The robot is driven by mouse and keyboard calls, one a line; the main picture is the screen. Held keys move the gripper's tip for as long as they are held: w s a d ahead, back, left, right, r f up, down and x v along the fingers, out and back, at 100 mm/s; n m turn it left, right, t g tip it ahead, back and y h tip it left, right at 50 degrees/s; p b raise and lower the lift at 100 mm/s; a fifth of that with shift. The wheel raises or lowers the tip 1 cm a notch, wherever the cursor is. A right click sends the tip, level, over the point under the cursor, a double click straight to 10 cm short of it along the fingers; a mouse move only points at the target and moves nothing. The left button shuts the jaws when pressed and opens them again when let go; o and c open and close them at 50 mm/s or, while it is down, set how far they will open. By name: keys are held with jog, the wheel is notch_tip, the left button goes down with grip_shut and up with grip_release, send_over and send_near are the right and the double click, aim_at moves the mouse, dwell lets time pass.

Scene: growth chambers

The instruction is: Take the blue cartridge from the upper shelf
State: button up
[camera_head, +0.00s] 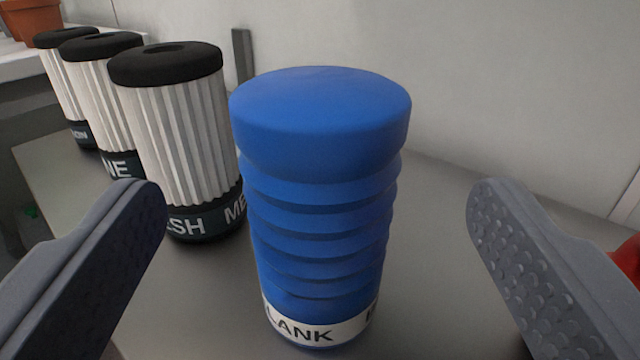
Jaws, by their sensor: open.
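The blue cartridge (320,200) stands upright on the grey shelf (440,220) in the middle of the view. It has a smooth round cap, a ribbed body and a white label band near its foot with the letters "LANK" showing. My gripper (312,205) is open, with one grey finger on the left and one on the right of the cartridge. There is a clear gap between each finger and the cartridge in the picture. I cannot tell how far the fingertips are from it in depth.
Several white pleated cartridges with black caps, the nearest (178,140) close to the blue one, stand in a row to the left. A pale wall (500,80) rises behind. A terracotta pot (30,22) sits far left. A red thing (627,258) shows at the right edge.

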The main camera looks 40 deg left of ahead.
aim_at(320, 206)
jog(key=x, duration=0.1)
jog(key=b+x, duration=0.1)
jog(key=x, duration=0.2)
jog(key=shift+w+a+f, duration=0.2)
jog(key=shift+w+f, duration=0.15)
jog(key=c, duration=1.1)
